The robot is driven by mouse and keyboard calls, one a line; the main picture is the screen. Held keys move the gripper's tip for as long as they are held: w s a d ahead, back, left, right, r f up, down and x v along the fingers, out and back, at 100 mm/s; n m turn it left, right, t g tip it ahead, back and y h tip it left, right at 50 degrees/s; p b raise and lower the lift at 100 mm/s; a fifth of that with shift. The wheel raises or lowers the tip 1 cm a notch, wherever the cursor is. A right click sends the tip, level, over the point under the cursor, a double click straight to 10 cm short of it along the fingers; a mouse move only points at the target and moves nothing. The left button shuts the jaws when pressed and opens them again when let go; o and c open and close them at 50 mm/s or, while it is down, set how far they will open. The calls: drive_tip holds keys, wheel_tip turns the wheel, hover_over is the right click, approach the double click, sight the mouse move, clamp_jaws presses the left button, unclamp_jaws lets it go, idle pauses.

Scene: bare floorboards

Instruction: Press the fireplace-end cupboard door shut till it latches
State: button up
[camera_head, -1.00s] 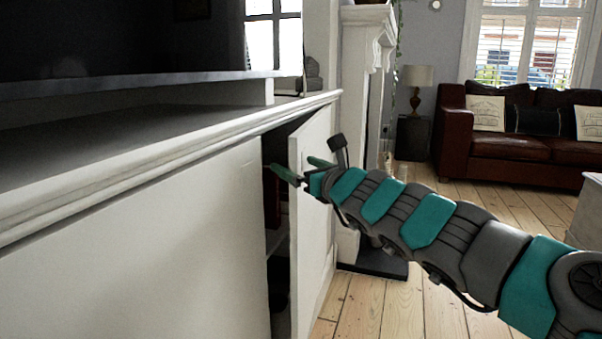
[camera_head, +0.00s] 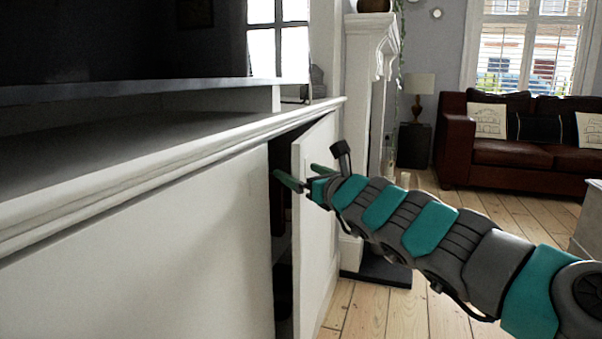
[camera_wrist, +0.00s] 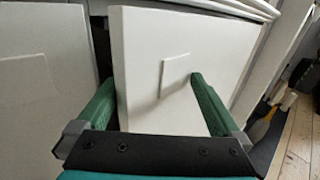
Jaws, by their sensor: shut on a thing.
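The fireplace-end cupboard door (camera_head: 318,235) is a plain white panel standing ajar, with a dark gap between its free edge and the neighbouring closed door (camera_head: 150,250). My gripper (camera_head: 303,175) is at the upper part of that free edge, one green finger on the gap side and the other at the outer face. In the wrist view the door (camera_wrist: 150,40) rises between the fingers of my gripper (camera_wrist: 150,103), which is shut on it. A pale square plate (camera_wrist: 174,74) shows on the door's face. The latch is hidden.
The white cabinet top (camera_head: 130,150) with a dark screen (camera_head: 110,40) runs along the left. The white fireplace surround (camera_head: 362,120) and dark hearth (camera_head: 378,268) stand just beyond the door. Bare floorboards (camera_head: 400,310) are open to the right, before a brown sofa (camera_head: 510,155).

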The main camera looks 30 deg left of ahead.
drive_tip(key=shift+d+f, duration=0.15)
drive_tip(key=shift+d, duration=0.3)
drive_tip(key=shift+c, duration=1.3)
drive_tip(key=shift+s+b+v, duration=0.1)
drive_tip(key=shift+b+v, duration=0.2)
drive_tip(key=shift+v, duration=1.45)
drive_tip(key=shift+s+b+v, duration=0.15)
drive_tip(key=shift+b+v, duration=0.15)
drive_tip(key=shift+v, duration=1.4)
drive_tip(key=shift+a, duration=0.1)
